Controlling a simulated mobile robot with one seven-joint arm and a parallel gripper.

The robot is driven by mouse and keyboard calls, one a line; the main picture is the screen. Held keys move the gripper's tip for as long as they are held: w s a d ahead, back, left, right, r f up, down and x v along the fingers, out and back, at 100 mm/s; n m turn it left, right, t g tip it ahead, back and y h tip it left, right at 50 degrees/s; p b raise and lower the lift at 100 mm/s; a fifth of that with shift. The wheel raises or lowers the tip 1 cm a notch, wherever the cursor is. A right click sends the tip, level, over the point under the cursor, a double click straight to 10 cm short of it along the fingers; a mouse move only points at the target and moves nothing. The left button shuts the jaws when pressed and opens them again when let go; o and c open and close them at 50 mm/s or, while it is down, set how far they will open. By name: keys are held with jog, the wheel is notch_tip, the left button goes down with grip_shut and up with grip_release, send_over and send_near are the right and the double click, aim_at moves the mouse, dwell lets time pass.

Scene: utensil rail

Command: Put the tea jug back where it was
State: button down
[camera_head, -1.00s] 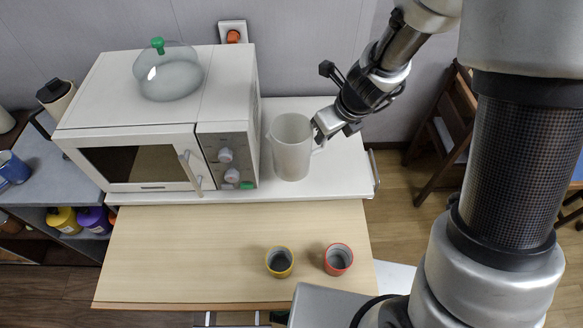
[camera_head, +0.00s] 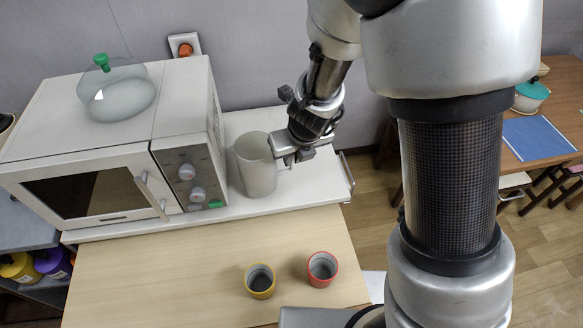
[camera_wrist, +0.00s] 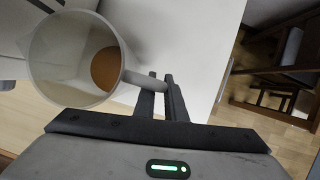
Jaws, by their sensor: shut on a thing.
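The tea jug (camera_head: 257,168) is a pale, translucent jug. It stands upright on or just above the white counter top, to the right of the microwave; I cannot tell whether its base touches. In the wrist view the jug (camera_wrist: 52,62) is seen from above, with a little brown liquid at its bottom. My gripper (camera_head: 281,160) is at the jug's right side. In the wrist view my gripper (camera_wrist: 160,84) is shut on the jug's handle, with both fingers around it.
The white microwave (camera_head: 110,140) stands close left of the jug, with a glass dome lid (camera_head: 118,95) on top. A yellow-rimmed cup (camera_head: 260,281) and a red-rimmed cup (camera_head: 322,269) stand on the wooden worktop (camera_head: 160,270) in front. White counter (camera_head: 310,185) is free right of the jug.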

jog(key=shift+f+b, duration=0.6)
jog(key=shift+f, duration=0.75)
jog(key=c, duration=1.8)
grip_release()
jog(key=shift+r, duration=0.1)
jog(key=shift+r+p, duration=0.4)
jog(key=shift+p, duration=0.05)
jog(key=p+v, duration=0.7)
jog(key=v, duration=0.4)
jog(key=shift+s+d+r+p, duration=0.1)
jog(key=shift+s+r+p, duration=0.1)
jog(key=shift+r+p, duration=0.15)
